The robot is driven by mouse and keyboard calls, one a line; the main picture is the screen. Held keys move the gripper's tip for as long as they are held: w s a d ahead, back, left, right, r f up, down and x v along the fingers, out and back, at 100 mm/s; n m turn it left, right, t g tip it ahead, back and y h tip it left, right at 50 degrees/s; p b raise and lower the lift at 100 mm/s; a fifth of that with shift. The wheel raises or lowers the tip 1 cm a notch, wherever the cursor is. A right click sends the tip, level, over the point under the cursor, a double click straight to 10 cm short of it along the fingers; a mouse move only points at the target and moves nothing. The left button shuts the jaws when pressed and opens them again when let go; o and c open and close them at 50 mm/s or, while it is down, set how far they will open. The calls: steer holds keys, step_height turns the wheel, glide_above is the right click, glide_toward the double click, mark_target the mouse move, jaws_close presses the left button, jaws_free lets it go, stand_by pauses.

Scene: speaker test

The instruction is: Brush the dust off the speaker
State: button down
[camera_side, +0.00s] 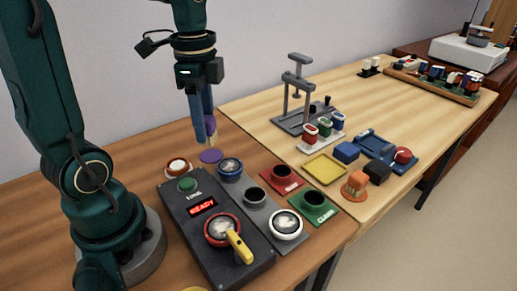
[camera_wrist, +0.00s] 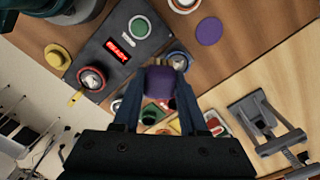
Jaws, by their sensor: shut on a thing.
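My gripper (camera_side: 208,138) is shut on a purple-handled brush (camera_wrist: 160,80) with pale bristles. It holds the brush above the brown table, near a flat purple disc (camera_side: 210,156). Several round speakers stand near: a blue-rimmed one (camera_side: 229,166), an orange-rimmed one (camera_side: 178,166), a red-rimmed one (camera_side: 222,230) on the dark tester with a yellow handle across its edge, and a white-rimmed one (camera_side: 286,222). In the wrist view the brush partly covers the blue-rimmed speaker (camera_wrist: 181,55). I cannot tell which speaker is dusty.
The dark tester (camera_side: 240,265) has a green button and a display reading READY. Empty cups stand on a red pad (camera_side: 279,187) and a green pad (camera_side: 318,217) marked CLEAN. A grey stand (camera_side: 296,95), yellow tray (camera_side: 325,168) and blue tray (camera_side: 382,146) are on the lighter table.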

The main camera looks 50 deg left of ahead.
steer(key=s+d+r+m, duration=0.1)
steer(key=s+d+m, duration=0.1)
steer(key=d+m, duration=0.35)
steer(key=s+d+r+m, duration=0.1)
steer(key=s+d+m, duration=0.15)
steer(key=d, duration=0.65)
steer(key=shift+m, duration=0.3)
steer(key=shift+w+a+f, duration=0.1)
steer(key=shift+w+f, duration=0.05)
steer(key=shift+f, duration=1.55)
steer(key=shift+w+f, duration=0.15)
steer(key=shift+f, duration=1.5)
steer(key=shift+s+f, duration=0.25)
steer(key=shift+f, duration=0.25)
steer(key=shift+s+f, duration=0.25)
steer(key=shift+f, duration=0.25)
steer(key=shift+s, duration=1.5)
steer(key=shift+w, duration=2)
steer(key=shift+w+r, duration=0.15)
steer(key=shift+r, duration=0.05)
step_height(320, 180, up, 8)
